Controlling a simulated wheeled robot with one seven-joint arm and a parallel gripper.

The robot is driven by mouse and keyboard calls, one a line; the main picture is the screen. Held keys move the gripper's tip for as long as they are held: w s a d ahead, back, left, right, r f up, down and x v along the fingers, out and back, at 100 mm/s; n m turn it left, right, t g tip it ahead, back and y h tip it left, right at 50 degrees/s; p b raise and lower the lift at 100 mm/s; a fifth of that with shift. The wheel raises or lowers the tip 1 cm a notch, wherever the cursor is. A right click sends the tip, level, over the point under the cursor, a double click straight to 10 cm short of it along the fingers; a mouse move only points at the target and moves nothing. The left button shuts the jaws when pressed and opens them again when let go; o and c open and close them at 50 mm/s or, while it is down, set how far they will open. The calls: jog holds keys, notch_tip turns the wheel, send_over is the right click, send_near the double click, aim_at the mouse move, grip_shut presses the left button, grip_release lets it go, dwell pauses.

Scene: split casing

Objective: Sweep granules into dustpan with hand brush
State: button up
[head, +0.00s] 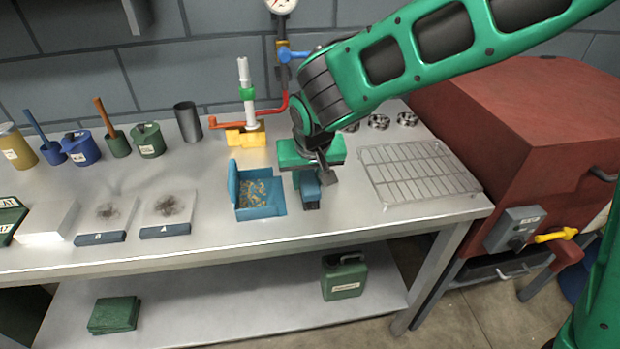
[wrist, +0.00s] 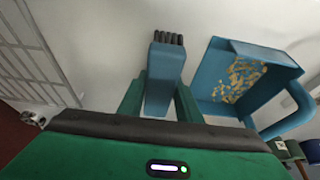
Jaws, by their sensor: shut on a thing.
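A blue dustpan (head: 262,211) lies on the metal bench, with tan granules (head: 257,192) spread inside it. The dustpan also shows at the right of the wrist view (wrist: 215,72), with the granules (wrist: 242,78) on its floor. My gripper (head: 312,172) is at the right side of the dustpan, above the bench. In the wrist view my gripper (wrist: 160,98) is shut on a blue hand brush (wrist: 164,75) with dark bristles. The brush (head: 309,190) is beside the dustpan, and I see no granules on the bench around it. Whether the bristles touch the bench is unclear.
A wire rack (head: 420,174) lies to the right of my gripper. A yellow-based burner stand (head: 245,134) with red pipe stands behind the dustpan. White trays with dark smudges (head: 170,208) lie to the left. A red cabinet (head: 510,140) stands at the right.

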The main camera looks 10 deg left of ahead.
jog(key=shift+s+a, duration=0.15)
jog(key=shift+a, duration=0.25)
jog(key=shift+r, duration=3.55)
